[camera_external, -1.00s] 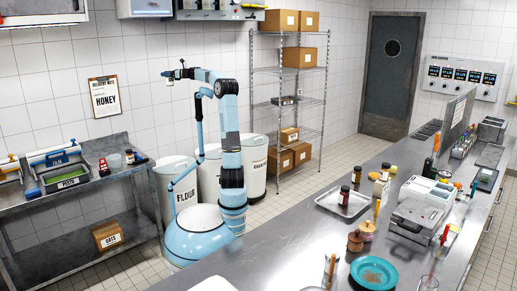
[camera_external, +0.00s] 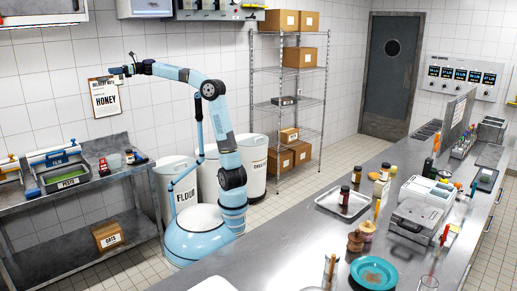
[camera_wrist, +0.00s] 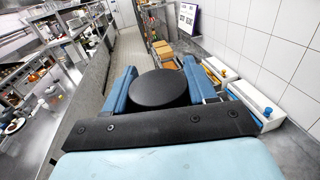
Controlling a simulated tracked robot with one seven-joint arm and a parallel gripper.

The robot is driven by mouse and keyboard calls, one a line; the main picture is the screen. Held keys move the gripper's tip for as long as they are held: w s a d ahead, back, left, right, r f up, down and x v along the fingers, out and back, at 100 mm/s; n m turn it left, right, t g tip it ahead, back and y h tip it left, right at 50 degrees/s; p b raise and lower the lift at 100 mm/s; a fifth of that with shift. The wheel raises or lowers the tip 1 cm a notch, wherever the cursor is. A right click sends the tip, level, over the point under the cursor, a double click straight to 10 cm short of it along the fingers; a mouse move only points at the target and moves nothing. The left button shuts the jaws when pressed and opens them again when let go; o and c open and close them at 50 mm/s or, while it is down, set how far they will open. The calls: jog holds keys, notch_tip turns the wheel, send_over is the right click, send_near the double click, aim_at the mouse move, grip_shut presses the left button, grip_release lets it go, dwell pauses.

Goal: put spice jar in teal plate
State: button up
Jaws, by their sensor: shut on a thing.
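My gripper (camera_external: 120,72) is raised above the left shelf table, in front of the clipboard on the wall. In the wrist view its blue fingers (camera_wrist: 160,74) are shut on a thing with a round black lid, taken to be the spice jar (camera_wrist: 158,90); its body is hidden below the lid. The teal plate (camera_external: 374,284) lies on the long counter at lower right, far from my gripper, with a brown patch at its middle.
The steel shelf table (camera_external: 84,190) at left holds a green-filled tray (camera_external: 66,176) and small jars (camera_external: 131,157).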

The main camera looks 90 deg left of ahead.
jog(key=w+d+r+n+t+h, duration=0.2)
jog(key=d, duration=1.1)
jog(key=w+d+r+n+t+h, duration=0.1)
jog(key=d+r+n+t+h, duration=0.15)
jog(key=d, duration=1.05)
jog(key=w+d+r+n+t+h, duration=0.2)
jog(key=d+r+t, duration=0.1)
jog(key=d, duration=1)
jog(key=s+a+f+m+g+y, duration=0.2)
jog(key=s+a+f, duration=0.65)
jog(key=a, duration=0.25)
jog(key=s+a+f+m+g+y, duration=0.2)
jog(key=s+a+f, duration=0.65)
jog(key=a, duration=0.25)
jog(key=s+a+f+m+g+y, duration=0.1)
jog(key=s+a+f+m+g, duration=0.15)
jog(key=s+a+f, duration=0.8)
jog(key=w+a+f+m+g+y, duration=0.1)
jog(key=a+f+m+g+y, duration=0.35)
jog(key=a+f, duration=1.35)
jog(key=a+f+m+t+y, duration=0.15)
jog(key=a+f+y, duration=0.55)
jog(key=a+f, duration=1.05)
jog(key=shift+m+g, duration=0.3)
jog(key=shift+g, duration=0.2)
jog(key=shift+a+f, duration=0.9)
jog(key=shift+f, duration=0.3)
jog(key=shift+a+f, duration=0.85)
jog(key=shift+f, duration=0.35)
